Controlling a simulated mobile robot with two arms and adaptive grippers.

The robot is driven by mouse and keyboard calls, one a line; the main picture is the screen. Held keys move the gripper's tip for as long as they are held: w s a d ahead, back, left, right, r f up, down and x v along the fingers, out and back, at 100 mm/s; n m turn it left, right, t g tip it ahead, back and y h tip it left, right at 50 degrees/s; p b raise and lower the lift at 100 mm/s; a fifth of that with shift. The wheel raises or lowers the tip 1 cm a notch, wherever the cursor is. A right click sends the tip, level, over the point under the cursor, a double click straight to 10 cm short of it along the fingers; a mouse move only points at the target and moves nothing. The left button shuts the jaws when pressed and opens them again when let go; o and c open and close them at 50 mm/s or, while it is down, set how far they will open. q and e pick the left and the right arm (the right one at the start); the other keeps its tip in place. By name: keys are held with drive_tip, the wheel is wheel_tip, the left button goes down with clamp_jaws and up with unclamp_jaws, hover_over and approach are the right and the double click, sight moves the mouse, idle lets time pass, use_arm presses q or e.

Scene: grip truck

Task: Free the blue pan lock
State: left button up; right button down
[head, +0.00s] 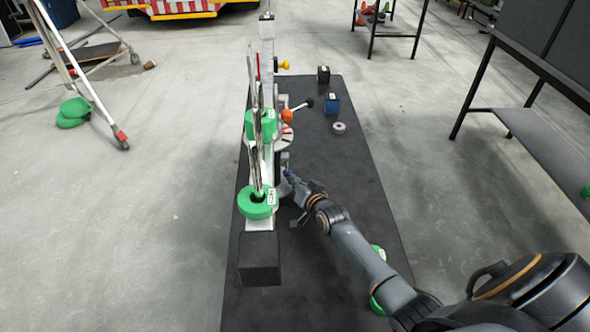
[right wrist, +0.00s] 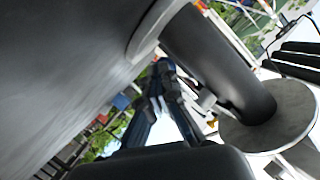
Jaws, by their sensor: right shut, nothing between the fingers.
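A narrow grey and white rig (head: 262,160) with upright rods stands along the left side of a black mat. My right gripper (head: 290,178) reaches in from the lower right to the rig's right side, below its pale round plate (head: 283,138). A small blue part shows at its fingertips; I cannot tell whether it is the blue pan lock or whether they touch. In the right wrist view my right gripper's dark fingers (right wrist: 160,98) are shut with nothing seen held, beside a black cylinder (right wrist: 218,65) on a grey disc (right wrist: 270,118). My left gripper is not in view.
An orange knob on a lever (head: 288,115) and a yellow knob (head: 284,65) stick out of the rig. A blue block (head: 332,104), a black block (head: 323,75) and a grey ring (head: 339,128) lie right. The black mat (head: 350,185) is mostly clear.

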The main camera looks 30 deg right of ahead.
drive_tip(key=shift+w+d+r, duration=0.2)
drive_tip(key=shift+d+r, duration=0.1)
drive_tip(key=shift+d, duration=0.1)
idle(0.3)
drive_tip(key=shift+s, duration=0.4)
drive_tip(key=v, duration=1.1)
drive_tip(key=shift+s+a+f, duration=0.2)
drive_tip(key=shift+s+a, duration=0.1)
drive_tip(key=shift+f, duration=0.1)
